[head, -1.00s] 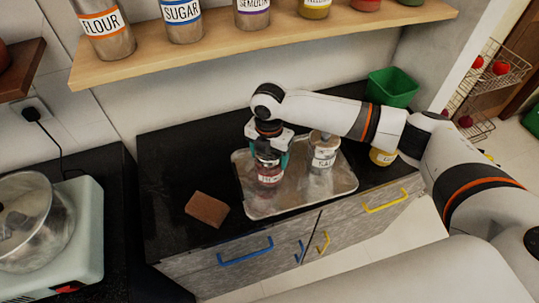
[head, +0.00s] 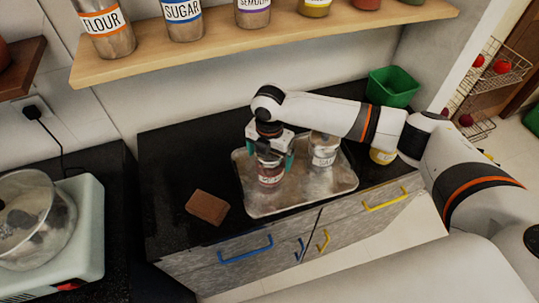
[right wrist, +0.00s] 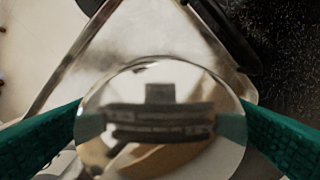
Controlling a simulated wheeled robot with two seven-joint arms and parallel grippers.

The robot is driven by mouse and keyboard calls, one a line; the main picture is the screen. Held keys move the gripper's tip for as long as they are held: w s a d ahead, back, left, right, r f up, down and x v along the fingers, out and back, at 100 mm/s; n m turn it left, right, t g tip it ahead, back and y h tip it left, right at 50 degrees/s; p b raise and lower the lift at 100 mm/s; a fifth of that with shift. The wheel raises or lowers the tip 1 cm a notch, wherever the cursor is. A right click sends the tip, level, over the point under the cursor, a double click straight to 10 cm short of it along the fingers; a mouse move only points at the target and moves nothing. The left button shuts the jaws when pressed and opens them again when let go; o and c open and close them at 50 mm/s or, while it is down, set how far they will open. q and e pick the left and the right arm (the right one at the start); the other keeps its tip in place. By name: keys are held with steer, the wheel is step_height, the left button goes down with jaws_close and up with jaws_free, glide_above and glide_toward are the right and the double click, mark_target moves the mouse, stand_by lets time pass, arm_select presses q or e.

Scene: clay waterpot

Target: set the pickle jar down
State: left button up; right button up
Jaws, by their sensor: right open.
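The pickle jar (head: 270,174), a glass jar with dark red contents and a pale label, stands upright on the metal tray (head: 265,206), near its left side. Its label is too small to read. My right gripper (head: 270,155) is above and around the jar's top, open. In the right wrist view the shiny round lid (right wrist: 160,115) lies between the two green fingers of the right gripper (right wrist: 162,128); contact at the finger edges is hard to judge. My left gripper is not in view.
A jar with a white label (head: 323,152) stands on the tray, right of the pickle jar. A yellow-labelled jar (head: 382,156) stands right of the tray. A brown block (head: 207,207) lies left on the black counter (head: 180,165). A shelf (head: 270,43) hangs above.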

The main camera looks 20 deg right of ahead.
step_height(320, 180, up, 12)
steer(key=b, duration=0.1)
steer(key=shift+b, duration=0.4)
